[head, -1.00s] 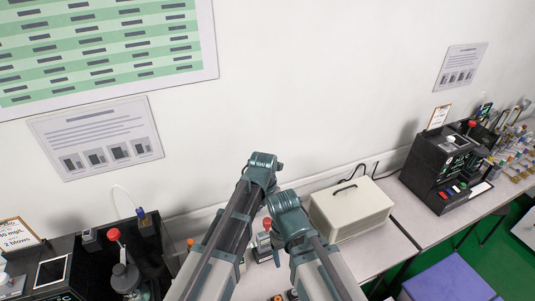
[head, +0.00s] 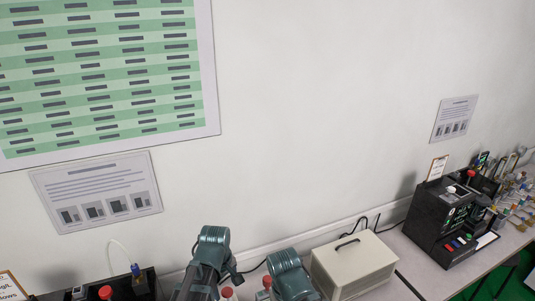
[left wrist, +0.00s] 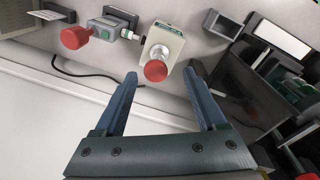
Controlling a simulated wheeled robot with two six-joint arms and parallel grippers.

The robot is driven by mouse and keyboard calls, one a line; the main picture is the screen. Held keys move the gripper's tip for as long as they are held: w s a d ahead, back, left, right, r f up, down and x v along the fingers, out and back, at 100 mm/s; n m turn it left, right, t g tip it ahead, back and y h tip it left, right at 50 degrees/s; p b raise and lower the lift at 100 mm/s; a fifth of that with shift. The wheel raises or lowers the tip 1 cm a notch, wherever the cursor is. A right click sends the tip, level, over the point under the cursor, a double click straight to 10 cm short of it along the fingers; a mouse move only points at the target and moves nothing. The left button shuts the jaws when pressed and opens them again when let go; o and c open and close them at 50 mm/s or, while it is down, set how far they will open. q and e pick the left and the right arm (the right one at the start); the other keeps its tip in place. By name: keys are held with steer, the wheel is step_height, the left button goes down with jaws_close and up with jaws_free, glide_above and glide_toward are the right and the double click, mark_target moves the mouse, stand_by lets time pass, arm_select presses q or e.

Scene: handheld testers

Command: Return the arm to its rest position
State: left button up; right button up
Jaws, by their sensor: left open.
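My left gripper (left wrist: 162,85) is open in the left wrist view. Its two blue-grey fingers stand apart with nothing held between them. A small pale tester with a red knob (left wrist: 155,70) shows beyond the fingertips, in line with the gap; I see no contact. In the head view, two teal joints of my arms rise at the bottom, in front of the bench. The gripper fingers cannot be made out there. My right gripper is not in view.
A beige case (head: 352,262) stands on the bench right of my arm joints. A black tester station (head: 440,225) stands farther right. In the left wrist view, a grey device with a red knob (left wrist: 75,37) and a dark cable lie nearby.

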arm_select(q)
steer(key=s+a+m, duration=0.4)
steer(key=a+m, duration=0.1)
steer(key=m, duration=0.5)
steer(key=s+d+f+m+b, duration=0.1)
steer(key=s+d, duration=0.2)
steer(key=d, duration=0.2)
steer(key=s+d+f+m+g+y+b, duration=0.1)
steer(key=s+d+f+m+b, duration=0.1)
steer(key=d, duration=0.4)
steer(key=shift+s+d, duration=0.25)
steer(key=shift+s, duration=0.2)
